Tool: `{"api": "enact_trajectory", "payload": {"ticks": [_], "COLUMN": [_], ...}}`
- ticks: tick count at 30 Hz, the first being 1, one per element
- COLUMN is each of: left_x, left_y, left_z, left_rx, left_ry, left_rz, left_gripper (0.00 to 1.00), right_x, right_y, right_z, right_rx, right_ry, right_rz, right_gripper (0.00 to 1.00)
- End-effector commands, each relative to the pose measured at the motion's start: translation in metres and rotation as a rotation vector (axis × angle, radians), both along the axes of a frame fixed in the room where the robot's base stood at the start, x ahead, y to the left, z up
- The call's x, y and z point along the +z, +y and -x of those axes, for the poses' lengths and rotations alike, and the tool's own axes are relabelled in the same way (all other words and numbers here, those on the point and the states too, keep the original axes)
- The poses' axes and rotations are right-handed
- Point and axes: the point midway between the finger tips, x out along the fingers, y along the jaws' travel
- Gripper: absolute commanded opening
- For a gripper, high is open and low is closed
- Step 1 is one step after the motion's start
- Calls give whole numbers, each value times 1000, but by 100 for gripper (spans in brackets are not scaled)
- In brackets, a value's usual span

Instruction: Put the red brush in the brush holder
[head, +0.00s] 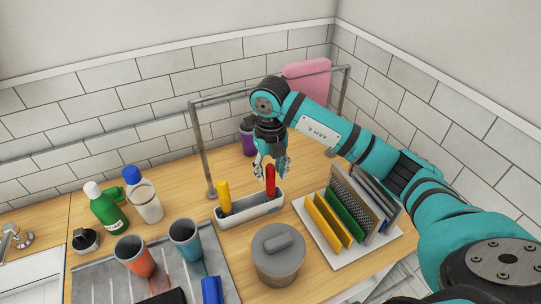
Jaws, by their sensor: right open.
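The red brush (270,181) stands upright in the right end of the white brush holder (254,211), its lower part hidden by the holder's wall. A yellow brush (224,196) stands in the left end of the same holder. My right gripper (271,173) points down over the holder, at the top of the red brush. It is open, with its fingers around or just behind the handle; I cannot tell whether they touch it. My left gripper is not in view.
A metal rail frame (201,150) stands behind the holder. A rack with yellow, green and grey sheets (345,215) is to the right, and a lidded grey pot (278,258) is in front. Cups (186,240) and bottles (106,206) stand to the left.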

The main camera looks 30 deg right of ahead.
Motion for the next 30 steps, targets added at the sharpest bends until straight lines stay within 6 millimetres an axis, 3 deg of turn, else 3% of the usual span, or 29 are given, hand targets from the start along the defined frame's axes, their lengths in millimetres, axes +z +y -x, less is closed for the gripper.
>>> {"api": "enact_trajectory", "payload": {"ticks": [3, 6, 12, 30], "left_x": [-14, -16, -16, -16], "left_y": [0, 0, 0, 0], "left_z": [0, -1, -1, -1], "left_rx": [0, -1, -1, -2], "left_ry": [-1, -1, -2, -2], "left_rz": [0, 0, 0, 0], "left_gripper": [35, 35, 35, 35], "right_x": [25, 49, 76, 82], "right_y": [0, 0, 0, 0], "right_z": [-2, -1, -1, 0], "right_rx": [1, 1, 0, 1], "right_ry": [-7, -7, -3, 0], "right_rz": [0, 1, 1, 0], "right_gripper": [41, 41, 41, 41]}}
